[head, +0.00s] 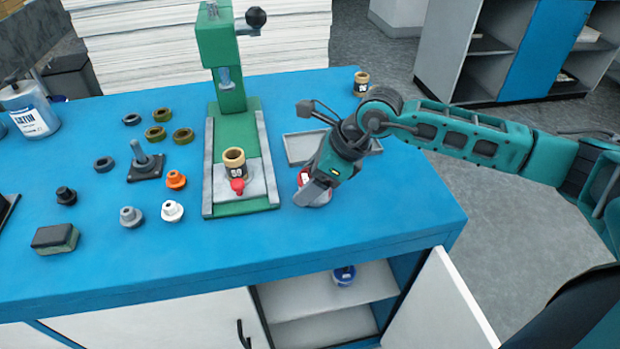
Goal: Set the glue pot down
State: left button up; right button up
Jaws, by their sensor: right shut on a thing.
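My right gripper (312,192) reaches in from the right and points down over the blue tabletop, right of the green press. It is shut on a small red and white pot (303,178), which I take to be the glue pot. The fingers hide much of the pot. Its bottom is at or just above the tabletop; I cannot tell whether it touches. My left gripper is not in view.
The green press (236,125) holds a brown-rimmed jar (234,164) and a red knob on its base. A grey tray (303,146) lies behind my gripper. Several caps and rings are on the left. The front right tabletop is clear. A cabinet door (445,305) stands open below.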

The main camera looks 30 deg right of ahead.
jog(key=o, duration=1)
jog(key=shift+f, duration=0.15)
jog(key=shift+c, duration=0.2)
jog(key=o, duration=0.4)
jog(key=shift+o, duration=0.2)
jog(key=v, duration=1.2)
jog(key=shift+s+a, duration=0.1)
jog(key=shift+a, duration=0.05)
